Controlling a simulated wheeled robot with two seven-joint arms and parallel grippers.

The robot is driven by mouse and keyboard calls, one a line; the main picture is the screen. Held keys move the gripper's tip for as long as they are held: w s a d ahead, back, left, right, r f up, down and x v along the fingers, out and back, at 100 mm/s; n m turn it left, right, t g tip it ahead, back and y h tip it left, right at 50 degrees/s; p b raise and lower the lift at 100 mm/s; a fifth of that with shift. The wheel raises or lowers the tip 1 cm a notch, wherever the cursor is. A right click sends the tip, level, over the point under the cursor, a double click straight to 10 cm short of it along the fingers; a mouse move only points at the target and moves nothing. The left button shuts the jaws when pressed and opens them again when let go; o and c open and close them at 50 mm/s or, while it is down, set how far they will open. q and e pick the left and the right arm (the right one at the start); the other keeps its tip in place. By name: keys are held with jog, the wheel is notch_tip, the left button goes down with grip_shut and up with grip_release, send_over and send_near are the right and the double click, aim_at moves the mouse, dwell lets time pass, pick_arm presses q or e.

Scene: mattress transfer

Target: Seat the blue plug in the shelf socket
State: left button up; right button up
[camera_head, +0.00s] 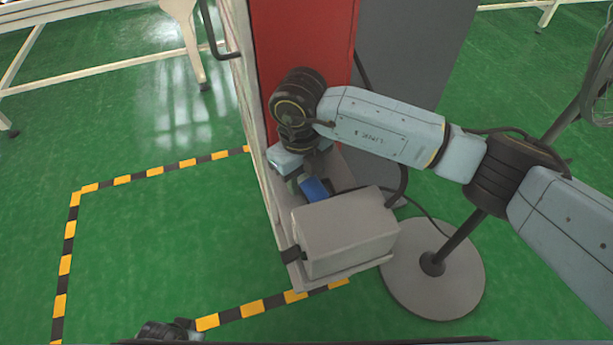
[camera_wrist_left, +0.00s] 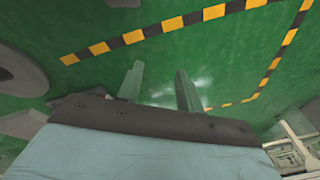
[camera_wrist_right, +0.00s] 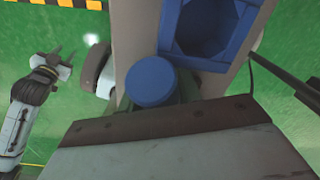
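The blue plug (camera_wrist_right: 152,80), a round blue piece, shows in the right wrist view directly in front of the wrist. My right gripper (camera_wrist_right: 155,100) is shut on it, with short greenish finger parts at its sides. The blue socket (camera_wrist_right: 210,32), an angular hollow frame, lies on the pale shelf (camera_wrist_right: 143,30) up and to the right of the plug, apart from it in the picture. In the head view my right gripper (camera_head: 298,172) is over the shelf beside a blue part, plug or socket, I cannot tell which. My left gripper (camera_wrist_left: 160,88) is open and empty over the floor.
A grey box (camera_head: 345,232) sits at the shelf's near end. A red panel (camera_head: 300,40) rises behind. A pole on a round grey base (camera_head: 430,285) stands to the right. The green floor inside the yellow-black tape (camera_head: 150,240) is clear.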

jog(key=c, duration=0.6)
jog(key=shift+c, duration=0.2)
jog(key=shift+r, duration=0.15)
